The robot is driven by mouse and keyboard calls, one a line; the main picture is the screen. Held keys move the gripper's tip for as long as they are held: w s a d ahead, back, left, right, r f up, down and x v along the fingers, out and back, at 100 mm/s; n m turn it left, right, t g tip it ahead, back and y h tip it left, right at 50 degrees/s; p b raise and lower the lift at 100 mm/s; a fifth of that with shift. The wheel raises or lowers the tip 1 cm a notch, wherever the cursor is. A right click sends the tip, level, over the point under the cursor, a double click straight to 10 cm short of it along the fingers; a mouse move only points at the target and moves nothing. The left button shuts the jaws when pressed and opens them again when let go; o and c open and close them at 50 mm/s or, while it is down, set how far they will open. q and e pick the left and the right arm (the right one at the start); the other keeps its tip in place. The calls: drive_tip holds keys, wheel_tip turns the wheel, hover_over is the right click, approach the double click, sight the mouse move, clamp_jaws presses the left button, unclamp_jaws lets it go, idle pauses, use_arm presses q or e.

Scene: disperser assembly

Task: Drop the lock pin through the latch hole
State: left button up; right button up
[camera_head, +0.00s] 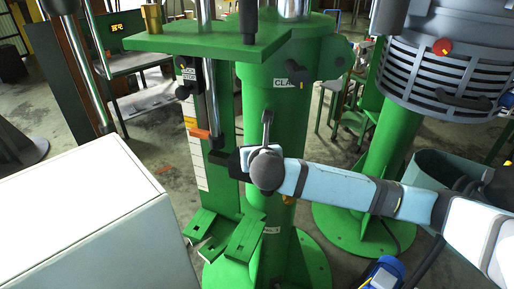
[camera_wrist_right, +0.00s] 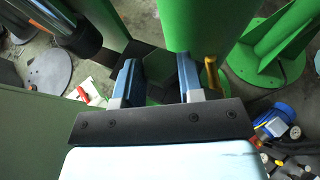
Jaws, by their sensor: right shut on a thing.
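My right gripper (camera_head: 226,158) reaches in from the right, in front of the green column (camera_head: 268,110). The wrist view shows its two blue-padded fingers (camera_wrist_right: 157,78) closed on a dark block-like piece (camera_wrist_right: 183,72); I cannot tell whether this is the lock pin. A brass-coloured pin (camera_wrist_right: 211,72) stands outside the right-hand finger; a brass bit also shows below my wrist in the head view (camera_head: 288,198). Green slotted plates (camera_head: 246,236) lie low at the column's foot. I cannot make out which opening is the latch hole. My left gripper is out of view.
A white box-like surface (camera_head: 80,215) fills the lower left. A green plate (camera_head: 200,42) with chrome rods is overhead. A grey slotted drum (camera_head: 445,65) stands at upper right, and a blue motor (camera_head: 384,272) lies on the floor at lower right.

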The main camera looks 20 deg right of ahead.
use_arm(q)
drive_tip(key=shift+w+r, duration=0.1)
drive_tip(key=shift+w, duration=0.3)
use_arm(e)
drive_tip(key=shift+f, duration=0.45)
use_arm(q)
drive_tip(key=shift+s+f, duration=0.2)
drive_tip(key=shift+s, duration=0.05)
use_arm(e)
drive_tip(key=shift+f, duration=0.4)
drive_tip(key=shift+f, duration=0.1)
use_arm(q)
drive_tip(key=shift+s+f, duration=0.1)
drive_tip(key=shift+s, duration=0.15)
use_arm(e)
drive_tip(key=o, duration=1.1)
drive_tip(key=shift+o, duration=0.2)
use_arm(q)
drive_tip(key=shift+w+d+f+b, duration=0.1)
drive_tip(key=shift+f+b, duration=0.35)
drive_tip(key=shift+b, duration=0.15)
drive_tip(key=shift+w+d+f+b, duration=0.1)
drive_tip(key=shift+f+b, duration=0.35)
drive_tip(key=shift+b, duration=0.15)
use_arm(e)
drive_tip(key=v, duration=1.4)
